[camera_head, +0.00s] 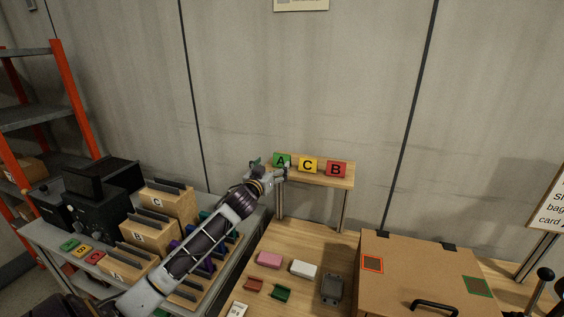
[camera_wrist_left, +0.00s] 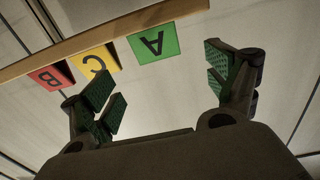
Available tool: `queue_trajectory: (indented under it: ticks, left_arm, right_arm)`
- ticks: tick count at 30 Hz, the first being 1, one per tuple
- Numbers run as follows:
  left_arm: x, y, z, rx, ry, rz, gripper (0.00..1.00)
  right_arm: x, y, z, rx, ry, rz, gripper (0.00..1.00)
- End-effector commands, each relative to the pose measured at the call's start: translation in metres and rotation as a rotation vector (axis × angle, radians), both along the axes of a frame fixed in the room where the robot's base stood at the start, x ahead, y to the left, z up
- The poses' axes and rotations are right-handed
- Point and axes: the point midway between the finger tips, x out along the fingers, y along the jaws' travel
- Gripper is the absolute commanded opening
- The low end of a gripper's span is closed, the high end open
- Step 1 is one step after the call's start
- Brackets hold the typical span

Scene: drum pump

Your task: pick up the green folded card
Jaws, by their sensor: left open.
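The green folded card (camera_head: 282,160) with a black letter A stands upright at the left end of the small raised wooden shelf (camera_head: 318,178). In the left wrist view the green card (camera_wrist_left: 154,43) appears upside down, ahead of and between the two spread fingers. My left gripper (camera_head: 270,168) is open and empty at the shelf's left end, close to the card. In the left wrist view the gripper (camera_wrist_left: 165,84) shows clear space between its green finger pads, and no contact with the card is visible. My right gripper is not in view.
A yellow card C (camera_head: 307,165) and a red card B (camera_head: 336,169) stand to the right of the green one. Below are a pink block (camera_head: 269,260), a white block (camera_head: 303,269) and a cardboard box (camera_head: 400,280). Wooden card holders (camera_head: 170,203) stand at left.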

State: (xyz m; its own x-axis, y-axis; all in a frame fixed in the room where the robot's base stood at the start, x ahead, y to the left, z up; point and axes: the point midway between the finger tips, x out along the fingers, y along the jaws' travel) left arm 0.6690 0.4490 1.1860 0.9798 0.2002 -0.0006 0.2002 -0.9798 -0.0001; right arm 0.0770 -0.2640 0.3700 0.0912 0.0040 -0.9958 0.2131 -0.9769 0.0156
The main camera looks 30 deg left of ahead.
Motion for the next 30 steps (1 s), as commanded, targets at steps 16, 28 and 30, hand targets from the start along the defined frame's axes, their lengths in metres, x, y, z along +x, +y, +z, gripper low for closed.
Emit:
queue_trajectory:
  ticks: [16, 28, 30]
  left_arm:
    - [0.04, 0.008, 0.001, 0.0, -0.001, -0.001, 0.88]
    - [0.049, 0.01, 0.0, 0.0, 0.0, -0.001, 0.88]
    - [0.049, 0.009, 0.0, 0.0, 0.0, -0.001, 0.88]
  right_arm:
    - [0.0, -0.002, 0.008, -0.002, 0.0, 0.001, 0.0]
    - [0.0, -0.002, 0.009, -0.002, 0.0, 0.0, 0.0]
    - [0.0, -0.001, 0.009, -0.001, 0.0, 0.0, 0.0]
